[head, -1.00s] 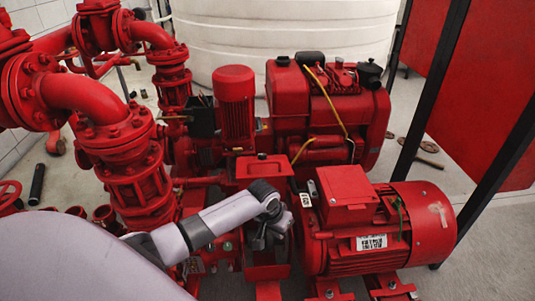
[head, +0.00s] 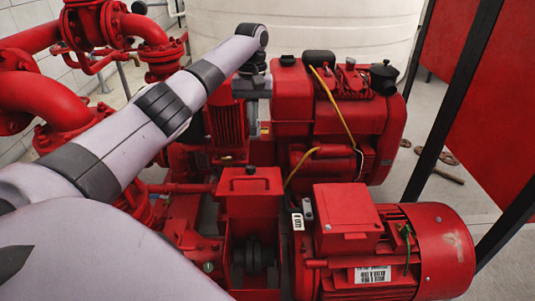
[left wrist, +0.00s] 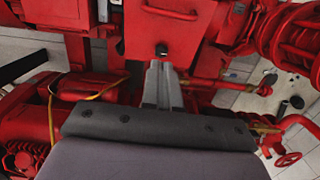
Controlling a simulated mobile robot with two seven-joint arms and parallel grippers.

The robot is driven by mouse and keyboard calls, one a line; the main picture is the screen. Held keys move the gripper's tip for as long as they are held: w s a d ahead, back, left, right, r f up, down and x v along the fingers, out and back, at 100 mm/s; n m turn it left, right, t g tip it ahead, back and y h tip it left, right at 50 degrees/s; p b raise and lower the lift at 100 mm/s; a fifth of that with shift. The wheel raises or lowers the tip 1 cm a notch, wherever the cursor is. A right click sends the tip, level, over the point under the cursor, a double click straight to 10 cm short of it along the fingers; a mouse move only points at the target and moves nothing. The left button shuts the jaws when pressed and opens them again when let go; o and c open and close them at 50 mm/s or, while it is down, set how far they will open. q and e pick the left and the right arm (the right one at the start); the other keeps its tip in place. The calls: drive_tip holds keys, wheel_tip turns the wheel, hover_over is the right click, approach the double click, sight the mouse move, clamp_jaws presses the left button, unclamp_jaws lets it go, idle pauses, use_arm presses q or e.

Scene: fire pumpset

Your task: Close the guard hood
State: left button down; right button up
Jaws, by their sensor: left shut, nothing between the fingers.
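The guard hood (head: 250,188) is a red box-like cover, standing raised in the head view. The black coupling (head: 255,257) shows uncovered below it, on the near side. My left gripper (head: 252,88) is beyond the hood, high beside the red vertical motor; its fingers are partly hard to make out there. In the left wrist view its grey fingers (left wrist: 163,72) are shut and empty. They point at a red panel with a black knob, which appears to be the back of the hood (left wrist: 175,35). Contact cannot be told. My right gripper is not in view.
The red electric motor (head: 440,250) is right of the hood. The red engine (head: 330,115) with a yellow hose (head: 335,105) stands behind it. The vertical motor (head: 225,125) is close to my left arm. Red pipes (head: 60,100) fill the left side. A black post (head: 455,100) stands at right.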

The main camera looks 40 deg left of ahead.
use_arm(q)
approach(255, 185)
drive_tip(key=shift+w+a+f, duration=0.2)
drive_tip(key=shift+a+f, duration=0.2)
drive_tip(key=shift+s+d+f, duration=0.6)
drive_tip(key=shift+f, duration=0.1)
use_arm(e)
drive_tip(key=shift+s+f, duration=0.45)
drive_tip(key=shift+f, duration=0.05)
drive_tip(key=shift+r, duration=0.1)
